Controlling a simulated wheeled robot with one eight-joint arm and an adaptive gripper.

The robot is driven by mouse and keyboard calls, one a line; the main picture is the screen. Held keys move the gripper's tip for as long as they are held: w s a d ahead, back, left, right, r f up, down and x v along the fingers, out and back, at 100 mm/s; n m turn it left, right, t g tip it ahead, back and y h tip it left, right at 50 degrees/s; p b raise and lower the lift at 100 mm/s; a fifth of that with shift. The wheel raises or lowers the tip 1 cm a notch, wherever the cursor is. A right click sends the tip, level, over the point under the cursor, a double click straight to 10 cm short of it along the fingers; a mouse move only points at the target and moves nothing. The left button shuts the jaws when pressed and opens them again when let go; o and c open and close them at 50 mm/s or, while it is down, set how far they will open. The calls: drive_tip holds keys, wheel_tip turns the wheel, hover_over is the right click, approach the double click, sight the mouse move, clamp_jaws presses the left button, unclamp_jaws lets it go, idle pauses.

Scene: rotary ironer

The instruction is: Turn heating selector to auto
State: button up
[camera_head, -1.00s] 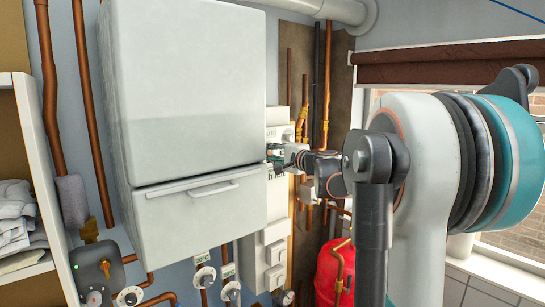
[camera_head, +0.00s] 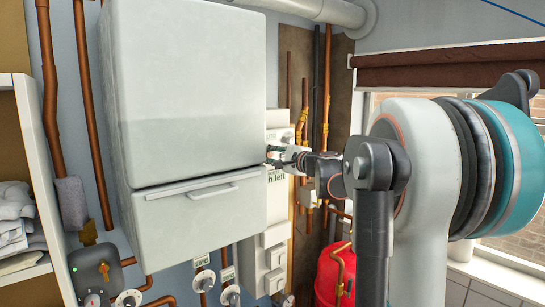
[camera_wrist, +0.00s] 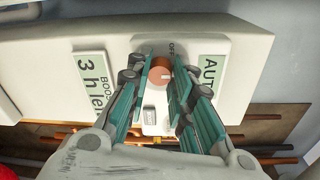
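The heating selector is a round orange-brown knob (camera_wrist: 161,76) on a white control panel (camera_wrist: 150,45) in the wrist view. A small "OFF" marking sits just above it. A pale green "AUTO" panel (camera_wrist: 209,78) is on the right, and a "BOOST 3 h left" panel (camera_wrist: 94,82) on the left. My gripper (camera_wrist: 162,66) has its teal fingers on either side of the knob, apparently touching it. The fingers hide part of the knob's sides. In the head view, my gripper (camera_head: 276,156) reaches the control panel beside the large white cabinet; the knob itself is too small to make out.
The white cabinet (camera_head: 190,90) stands left of my gripper and hides part of the panel. Copper pipes (camera_head: 325,90) run right of it, with a red tank (camera_head: 330,275) below. Shelves with folded cloth (camera_head: 15,220) are at the far left.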

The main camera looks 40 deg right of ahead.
drive_tip(key=o, duration=0.4)
drive_tip(key=shift+d, duration=0.1)
drive_tip(key=s, duration=1.2)
drive_tip(key=shift+a+r, duration=0.25)
drive_tip(key=shift+r, duration=0.1)
